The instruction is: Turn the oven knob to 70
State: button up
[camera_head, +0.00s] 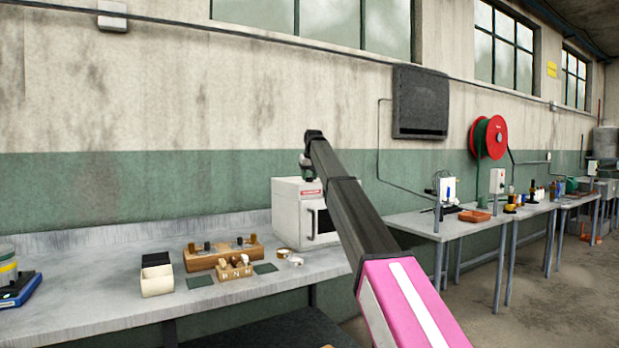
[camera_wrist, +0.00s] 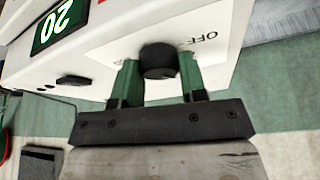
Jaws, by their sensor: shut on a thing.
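The white oven (camera_head: 292,205) stands on the grey bench, partly hidden behind my arm in the head view. In the wrist view the oven's white body (camera_wrist: 110,75) fills the upper part. Its round black knob (camera_wrist: 158,60) sits on a white plate with the letters "OFF" beside it. A dark green display (camera_wrist: 52,28) shows "20". My gripper (camera_wrist: 158,75) has its two green fingers on either side of the knob, shut on it.
The grey bench (camera_head: 100,302) holds a wooden rack (camera_head: 215,257) with dark-topped pieces, a smaller wooden block (camera_head: 233,270), a cream box (camera_head: 157,280) and small rings (camera_head: 283,253) near the oven. More tables (camera_head: 470,230) stand at the right. The wall is close behind the oven.

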dwell(0.4)
jog(key=o, duration=0.9)
jog(key=v, duration=1)
jog(key=shift+s+r, duration=0.15)
jog(key=shift+r, duration=0.2)
